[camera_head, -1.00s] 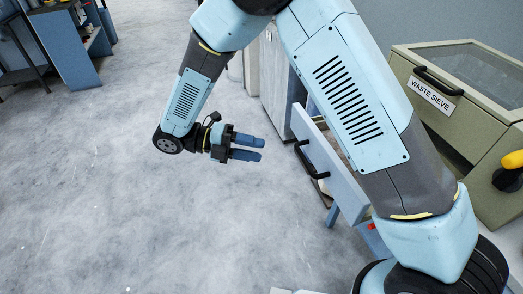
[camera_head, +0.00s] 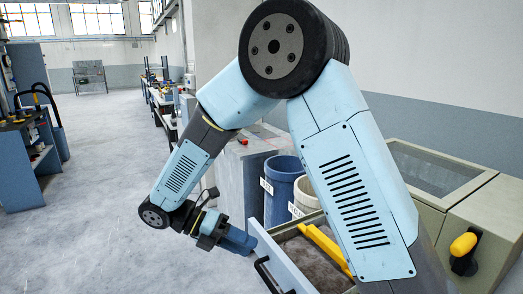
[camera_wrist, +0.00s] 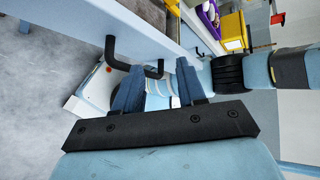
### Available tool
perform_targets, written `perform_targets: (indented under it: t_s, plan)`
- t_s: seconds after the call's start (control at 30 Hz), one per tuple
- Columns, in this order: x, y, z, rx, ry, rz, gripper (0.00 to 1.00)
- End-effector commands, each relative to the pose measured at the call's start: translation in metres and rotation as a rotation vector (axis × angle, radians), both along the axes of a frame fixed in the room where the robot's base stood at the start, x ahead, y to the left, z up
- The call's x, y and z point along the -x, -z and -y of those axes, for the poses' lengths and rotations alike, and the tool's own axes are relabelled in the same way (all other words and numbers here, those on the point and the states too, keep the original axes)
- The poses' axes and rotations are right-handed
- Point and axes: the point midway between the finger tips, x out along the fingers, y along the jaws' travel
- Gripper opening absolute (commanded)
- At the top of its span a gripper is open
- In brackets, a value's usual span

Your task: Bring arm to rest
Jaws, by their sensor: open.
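My gripper (camera_head: 238,241) hangs at the end of my bent arm, in front of the grey bench, with its blue fingers pointing right and slightly down. It is open and holds nothing. In the wrist view the two blue fingers (camera_wrist: 158,85) stand apart, with a black drawer handle (camera_wrist: 125,62) just beyond them. I cannot tell whether they touch it. In the head view the handle (camera_head: 268,275) is below and right of the fingers, on the front of a pulled-out drawer (camera_head: 283,262).
A yellow object (camera_head: 325,247) lies in the drawer over brownish material. Blue (camera_head: 283,185) and white bins stand behind it. A beige cabinet (camera_head: 440,185) with a yellow knob (camera_head: 463,244) is at right. Open floor (camera_head: 100,230) lies to the left.

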Motion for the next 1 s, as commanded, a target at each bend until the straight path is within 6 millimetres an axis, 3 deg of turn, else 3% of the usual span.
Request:
perform_targets:
  t_s: [0.1,0.47,1.0]
  plan:
    - [-0.006,-0.022,0.028,-0.077,0.128,0.131,0.4]
    - [-0.007,-0.07,0.102,-0.274,0.542,0.518,0.4]
    - [0.019,-0.122,0.196,-0.503,1.254,1.078,0.4]
